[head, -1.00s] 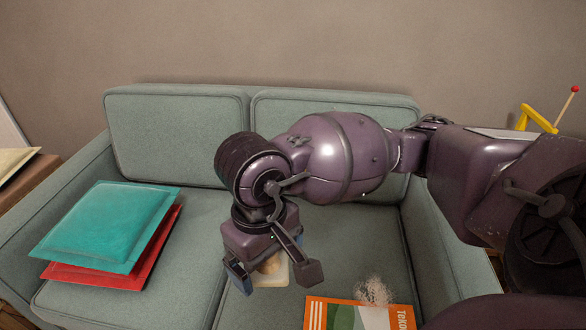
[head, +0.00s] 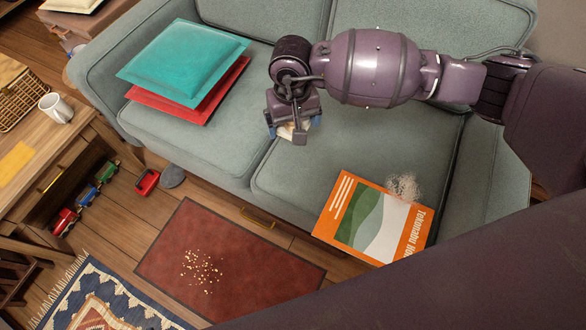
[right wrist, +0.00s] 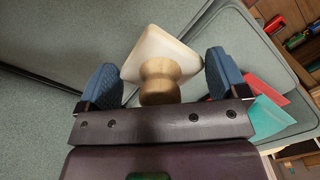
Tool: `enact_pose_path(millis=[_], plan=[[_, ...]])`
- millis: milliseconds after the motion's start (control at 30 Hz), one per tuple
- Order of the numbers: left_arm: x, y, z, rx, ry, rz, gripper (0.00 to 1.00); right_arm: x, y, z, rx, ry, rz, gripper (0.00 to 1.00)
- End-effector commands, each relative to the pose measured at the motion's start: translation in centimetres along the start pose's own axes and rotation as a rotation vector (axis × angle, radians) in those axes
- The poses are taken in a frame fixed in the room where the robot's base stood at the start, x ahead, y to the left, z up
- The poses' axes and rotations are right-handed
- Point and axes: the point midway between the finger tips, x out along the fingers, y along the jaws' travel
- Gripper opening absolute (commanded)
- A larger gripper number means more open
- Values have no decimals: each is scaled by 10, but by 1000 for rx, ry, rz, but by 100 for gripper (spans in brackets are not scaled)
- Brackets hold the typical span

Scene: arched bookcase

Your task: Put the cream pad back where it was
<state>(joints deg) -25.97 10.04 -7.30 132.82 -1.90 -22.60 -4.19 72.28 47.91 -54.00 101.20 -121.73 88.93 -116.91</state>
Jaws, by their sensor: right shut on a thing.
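The cream pad (right wrist: 160,52) is a pale square block with a round wooden knob, clear in the right wrist view. My right gripper (right wrist: 163,78) is shut on it, its blue fingertips at either side of the pad. In the head view the gripper (head: 293,128) hangs over the sofa's seat near the seam between the cushions. Only a little of the pad shows there, mostly hidden by the gripper; I cannot tell whether it touches the seat. My left gripper is not in view.
Teal (head: 183,62) and red (head: 190,104) cushions lie stacked on the sofa's (head: 215,150) left seat. A red mat (head: 225,262) with crumbs and toys (head: 85,195) lie on the floor.

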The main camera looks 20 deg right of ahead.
Motion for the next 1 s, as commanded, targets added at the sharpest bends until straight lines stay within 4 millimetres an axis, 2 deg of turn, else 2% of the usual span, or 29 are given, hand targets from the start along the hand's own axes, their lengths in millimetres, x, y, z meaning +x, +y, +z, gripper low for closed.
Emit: enact_pose_path(millis=[167,333,600,700,800,1000], plan=[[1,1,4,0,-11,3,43,16,-2,-3,-5,-3,-1,70],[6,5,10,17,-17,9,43,54,-2,-2,-5,-14,-1,70],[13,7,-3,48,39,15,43,113,-2,-4,-5,-14,-1,70],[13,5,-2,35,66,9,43,131,-2,-5,-4,-11,-1,70],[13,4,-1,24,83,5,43,144,-2,-7,-5,-8,-1,70],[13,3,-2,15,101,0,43,152,-2,-9,-5,-2,-1,70]])
